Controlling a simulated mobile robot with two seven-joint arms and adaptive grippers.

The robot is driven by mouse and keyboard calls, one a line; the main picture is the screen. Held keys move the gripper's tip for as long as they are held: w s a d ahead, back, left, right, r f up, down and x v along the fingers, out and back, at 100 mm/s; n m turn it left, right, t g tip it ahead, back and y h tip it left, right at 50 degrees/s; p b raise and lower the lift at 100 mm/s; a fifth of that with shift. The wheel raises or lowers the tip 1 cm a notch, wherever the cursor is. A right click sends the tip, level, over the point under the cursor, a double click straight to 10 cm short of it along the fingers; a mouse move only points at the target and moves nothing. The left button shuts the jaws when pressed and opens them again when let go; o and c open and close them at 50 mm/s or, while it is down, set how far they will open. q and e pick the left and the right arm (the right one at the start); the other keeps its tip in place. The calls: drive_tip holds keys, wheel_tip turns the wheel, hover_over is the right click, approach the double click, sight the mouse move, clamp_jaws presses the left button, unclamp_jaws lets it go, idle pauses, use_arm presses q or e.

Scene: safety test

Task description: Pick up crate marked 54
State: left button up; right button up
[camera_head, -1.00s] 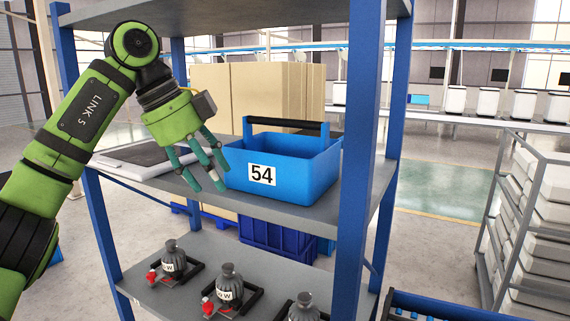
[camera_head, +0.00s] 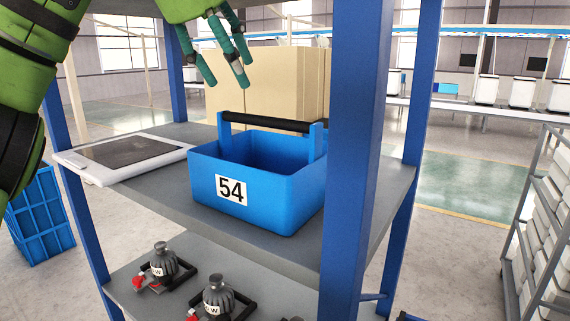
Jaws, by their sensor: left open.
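The blue crate marked 54 (camera_head: 272,205) sits upright on the grey middle shelf (camera_head: 160,193). Its white label with 54 faces me on its left front side. A black handle bar (camera_head: 265,122) spans its top between blue uprights. The crate looks empty as far as I see inside. My left gripper (camera_head: 222,82) is open and empty, with green fingers pointing down. It is above and behind-left of the crate in the picture, apart from the handle. My right gripper is not in view.
A blue shelf post (camera_head: 352,160) stands just right of the crate and hides part of it. A white tray-like device (camera_head: 125,157) lies left on the same shelf. Tan boxes (camera_head: 265,82) are behind.

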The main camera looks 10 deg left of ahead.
sight(259, 119)
use_arm(q)
drive_tip(key=x, duration=0.2)
drive_tip(key=p+x, duration=0.1)
drive_tip(key=x, duration=0.2)
drive_tip(key=shift+s+f, duration=0.1)
drive_tip(key=shift+f, duration=0.4)
drive_tip(key=shift+w+d+f+p, duration=0.1)
drive_tip(key=shift+w+f+p, duration=0.2)
drive_tip(key=shift+p, duration=0.1)
drive_tip(key=x, duration=0.1)
drive_tip(key=p+x, duration=0.2)
drive_tip(key=x, duration=0.1)
drive_tip(key=shift+w+d, duration=0.1)
drive_tip(key=shift+d, duration=0.2)
drive_tip(key=shift+w+f, duration=0.1)
drive_tip(key=shift+f, duration=0.05)
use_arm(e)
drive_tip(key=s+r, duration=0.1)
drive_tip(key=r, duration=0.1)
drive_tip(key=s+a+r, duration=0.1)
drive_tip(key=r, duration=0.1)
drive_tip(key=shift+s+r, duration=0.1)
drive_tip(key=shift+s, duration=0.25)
use_arm(q)
clamp_jaws()
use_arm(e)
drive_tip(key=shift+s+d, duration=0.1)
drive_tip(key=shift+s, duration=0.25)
